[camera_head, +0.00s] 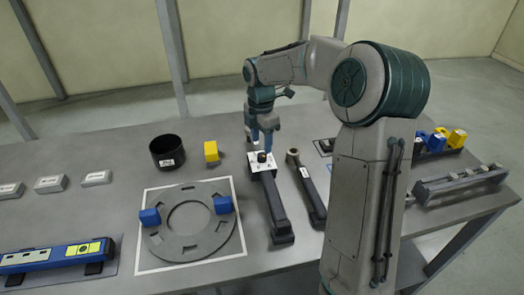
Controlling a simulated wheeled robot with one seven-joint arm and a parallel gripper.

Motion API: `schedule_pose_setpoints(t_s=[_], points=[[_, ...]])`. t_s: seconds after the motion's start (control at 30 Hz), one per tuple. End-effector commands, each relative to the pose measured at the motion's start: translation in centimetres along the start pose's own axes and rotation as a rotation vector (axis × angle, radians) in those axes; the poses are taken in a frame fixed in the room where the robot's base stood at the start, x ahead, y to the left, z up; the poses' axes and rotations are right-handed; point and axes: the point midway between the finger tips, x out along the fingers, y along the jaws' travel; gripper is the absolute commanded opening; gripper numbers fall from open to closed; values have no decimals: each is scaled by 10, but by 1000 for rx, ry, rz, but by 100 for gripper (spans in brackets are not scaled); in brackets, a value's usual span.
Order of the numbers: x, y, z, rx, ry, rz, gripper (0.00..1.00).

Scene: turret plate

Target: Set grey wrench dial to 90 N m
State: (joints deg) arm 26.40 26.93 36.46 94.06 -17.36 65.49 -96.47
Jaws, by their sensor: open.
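A dark grey wrench (277,212) lies lengthwise on the table, right of the ring plate. At its far end is a pale plate (257,168) with a small dark round knob (262,157), which looks like the dial. The dial's marks are too small to read. My gripper (262,143) points down just above the knob, with its jaws open. I cannot tell whether its fingers touch the knob or stand around it. A second wrench (312,197) with a ring-shaped head lies close by on the right.
A grey ring plate (168,243) with two blue blocks (150,217) lies on a white-edged square. A black cup (167,152) and a yellow block (211,152) stand behind it. A blue tool (55,256) lies at left. Racks (460,184) stand at right, partly behind my arm.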

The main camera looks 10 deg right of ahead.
Motion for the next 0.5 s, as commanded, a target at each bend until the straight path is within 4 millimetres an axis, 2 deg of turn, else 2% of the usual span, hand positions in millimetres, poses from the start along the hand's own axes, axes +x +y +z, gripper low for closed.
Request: schedule_pose_setpoints(t_s=[0.03, 0.2, 0.5], points=[[10, -1, 0, -1, 1, -4, 49], [35, 0, 0, 0, 1, -2, 49], [49, 0, 0, 0, 0, 0, 49]])
